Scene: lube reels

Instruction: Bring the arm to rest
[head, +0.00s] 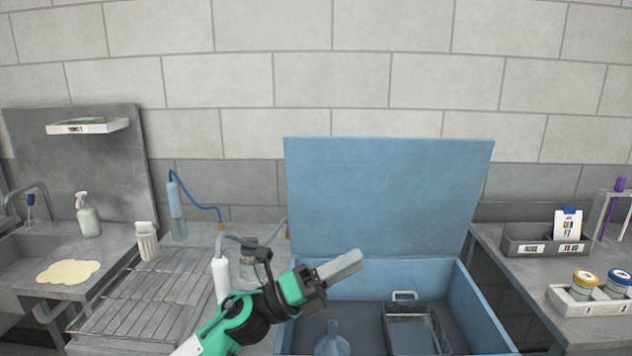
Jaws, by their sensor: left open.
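My left arm comes in from the bottom left of the head view, green and white with dark joints. Its gripper (338,268) points right and slightly up, over the left part of an open blue chest (464,303). The jaws are open and I see nothing held between them. They overlap each other from this angle. The chest's blue lid (388,195) stands up at the back. Inside the chest are a blue funnel (332,341) at the front left and a metal tray with a handle (415,330) to its right. My right gripper is not in view.
A wire rack (150,295) lies on the counter left of the chest. A white bottle (221,278) stands close behind my arm. A spray bottle (87,215) and sink are far left. The right bench holds a grey bin (530,240) and a white tray (572,304) with lidded jars.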

